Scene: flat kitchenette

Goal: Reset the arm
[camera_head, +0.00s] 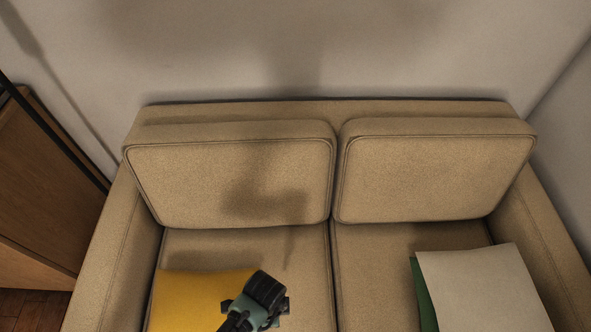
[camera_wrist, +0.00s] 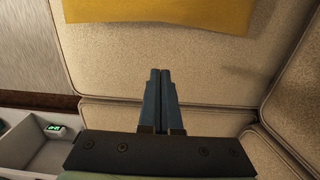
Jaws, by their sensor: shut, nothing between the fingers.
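My gripper (camera_wrist: 160,72) points over the tan sofa (camera_wrist: 120,62) in the wrist view, its two blue-grey fingers side by side with no gap between them. It is shut and empty. In the head view, the dark and teal end of my arm shows at the bottom centre, in front of the yellow cushion (camera_head: 195,290) on the left seat. The fingers cannot be made out there. The yellow cushion also shows at the top of the wrist view (camera_wrist: 165,12), beyond the fingertips.
The sofa's backrest cushions (camera_head: 235,180) stand against a pale wall (camera_head: 300,50). A white cushion (camera_head: 480,290) with a green one (camera_head: 424,295) behind lies on the right seat. A wooden cabinet (camera_head: 40,190) stands left. A pale open box (camera_wrist: 35,150) holds a small green-screened device (camera_wrist: 55,129).

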